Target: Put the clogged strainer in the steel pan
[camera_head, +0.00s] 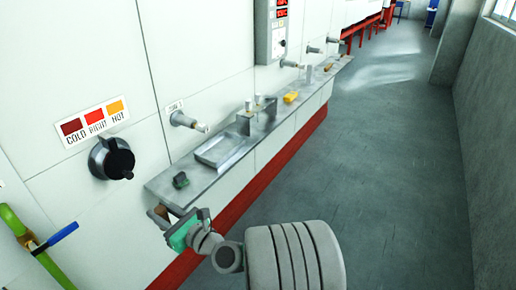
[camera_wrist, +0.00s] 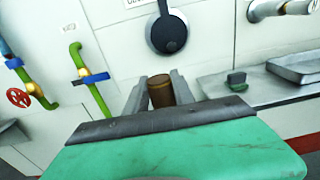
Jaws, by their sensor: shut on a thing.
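A brown cylinder, apparently the clogged strainer (camera_wrist: 160,92), stands between the fingers of my gripper (camera_wrist: 160,88) in the wrist view. My gripper is shut on it. The steel pan (camera_head: 222,148) is a shallow rectangular tray lying on the ledge, farther along and to the right of my gripper. Part of it shows at the right edge of the wrist view (camera_wrist: 298,68). Its visible floor looks empty.
A small dark green block (camera_head: 180,180) lies on the ledge (camera_head: 164,187) between my gripper and the pan. A grey holder with small cylinders (camera_head: 248,118) and a yellow object (camera_head: 290,97) stand beyond the pan. A spout (camera_head: 187,120) and black knob (camera_head: 112,158) project from the wall.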

